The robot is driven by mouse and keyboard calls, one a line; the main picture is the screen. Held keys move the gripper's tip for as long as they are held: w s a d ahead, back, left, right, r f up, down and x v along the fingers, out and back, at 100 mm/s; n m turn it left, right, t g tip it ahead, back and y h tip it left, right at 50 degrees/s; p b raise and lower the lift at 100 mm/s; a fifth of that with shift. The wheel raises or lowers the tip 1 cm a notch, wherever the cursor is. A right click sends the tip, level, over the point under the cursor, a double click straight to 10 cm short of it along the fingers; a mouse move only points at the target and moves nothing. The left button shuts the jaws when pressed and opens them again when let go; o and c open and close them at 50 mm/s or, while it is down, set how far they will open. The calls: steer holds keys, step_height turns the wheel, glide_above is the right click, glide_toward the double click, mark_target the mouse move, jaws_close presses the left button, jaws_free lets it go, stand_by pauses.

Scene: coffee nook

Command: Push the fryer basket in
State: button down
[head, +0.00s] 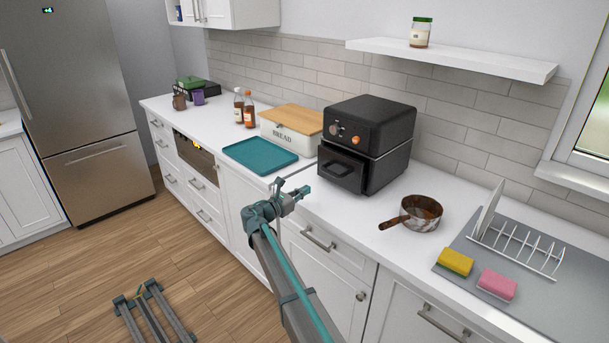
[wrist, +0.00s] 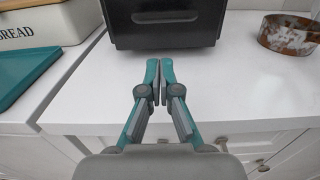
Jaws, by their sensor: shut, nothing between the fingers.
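The black air fryer (head: 375,125) stands on the white counter. Its basket (head: 341,172) sticks out from the lower front, with a dark handle on its face. The basket front also shows at the top of the wrist view (wrist: 165,28). My gripper (head: 300,191) is in front of the fryer, near the counter's front edge, with its fingers shut and empty. In the wrist view the shut fingertips (wrist: 160,68) point toward the basket front, with a gap of bare counter between them. The basket's inside is hidden.
A teal tray (head: 260,155) and a bread box (head: 291,133) stand left of the fryer. A brown pan (head: 421,213) stands to the right, its handle pointing toward the front edge. Farther right are sponges (head: 455,262) and a dish rack (head: 515,247).

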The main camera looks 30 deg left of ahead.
steer(key=p, duration=0.5)
glide_toward(339, 171)
steer(key=w, duration=0.3)
steer(key=w+f, duration=0.1)
steer(key=w, duration=0.2)
steer(key=shift+d+f, duration=0.15)
steer(key=shift+d, duration=0.1)
steer(key=shift+w+d+f, duration=0.1)
steer(key=shift+w+d, duration=0.15)
steer(key=shift+w, duration=0.4)
steer(key=b+x, duration=0.1)
steer(key=x, duration=0.3)
steer(key=shift+w+d+f, duration=0.15)
steer(key=shift+w+f, duration=0.05)
steer(key=shift+w, duration=0.05)
steer(key=shift+r, duration=0.25)
steer(key=shift+w, duration=0.1)
